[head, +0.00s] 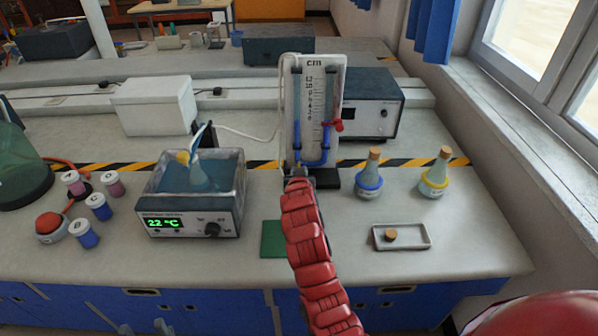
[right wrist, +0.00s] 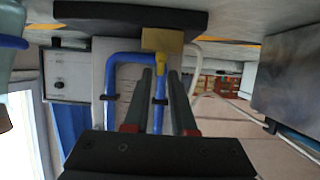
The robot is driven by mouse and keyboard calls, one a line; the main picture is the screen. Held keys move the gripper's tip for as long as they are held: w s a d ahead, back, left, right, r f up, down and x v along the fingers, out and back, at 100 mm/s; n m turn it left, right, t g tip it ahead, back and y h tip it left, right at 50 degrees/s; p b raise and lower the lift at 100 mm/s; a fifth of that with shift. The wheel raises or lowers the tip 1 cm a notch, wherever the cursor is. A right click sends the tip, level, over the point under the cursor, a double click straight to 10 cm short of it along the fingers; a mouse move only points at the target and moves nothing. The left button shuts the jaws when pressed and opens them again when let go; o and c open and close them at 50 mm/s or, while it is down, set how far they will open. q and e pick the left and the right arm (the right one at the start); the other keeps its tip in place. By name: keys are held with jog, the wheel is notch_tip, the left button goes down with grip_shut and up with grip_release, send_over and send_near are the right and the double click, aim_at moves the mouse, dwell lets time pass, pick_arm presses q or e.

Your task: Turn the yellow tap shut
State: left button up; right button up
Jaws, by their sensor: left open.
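The yellow tap (right wrist: 162,41) shows in the right wrist view, at the blue tube of the manometer board (right wrist: 130,80), near its dark base. My right gripper (right wrist: 160,73) reaches up to it with two dark fingers apart, one on each side of the tap's narrow yellow part; I see no clear contact. In the head view the right arm reaches the foot of the manometer board (head: 336,85) and hides the tap and this gripper. My left gripper (head: 144,328) is open, partly cut off at the bottom left edge, well away from the board.
A red clamp (head: 334,125) sits on the board's right tube. A water bath (head: 190,220) stands left, blue-collared (head: 369,178) and yellow-collared (head: 435,177) flasks right. A tray (head: 402,246) with a cork lies front right. A green mat (head: 273,239) lies beside my arm.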

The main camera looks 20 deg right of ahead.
jog(key=p+v, duration=0.1)
jog(key=v, duration=1.5)
jog(key=shift+s, duration=0.3)
jog(key=shift+w+r, duration=0.1)
